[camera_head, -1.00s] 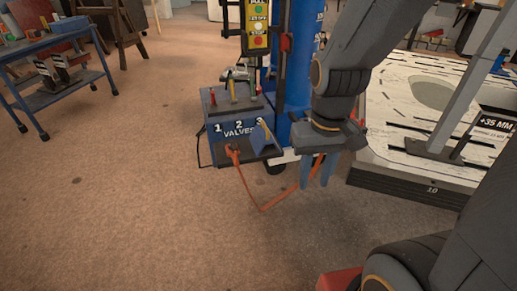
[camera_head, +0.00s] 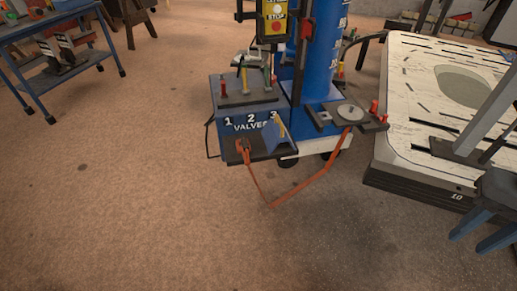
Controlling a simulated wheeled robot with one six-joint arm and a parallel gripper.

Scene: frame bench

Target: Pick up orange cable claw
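The orange cable claw (camera_head: 243,150) rests at the left end of a small dark shelf on the front of the blue valve box. An orange cable (camera_head: 268,201) runs from it, hangs down in a loop and rises to the right toward a side plate on the cart. My gripper (camera_head: 481,229) is at the right edge of the view, with two blue fingers pointing down and apart. Nothing shows between them. It is well to the right of the claw, and part of it is cut off by the picture edge.
The blue valve box (camera_head: 221,131) has several coloured levers on top. A side plate (camera_head: 351,114) holds a round disc. A large white slab (camera_head: 411,135) on a dark base stands at right, near my gripper. A blue table (camera_head: 62,80) is at far left. The floor in front is clear.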

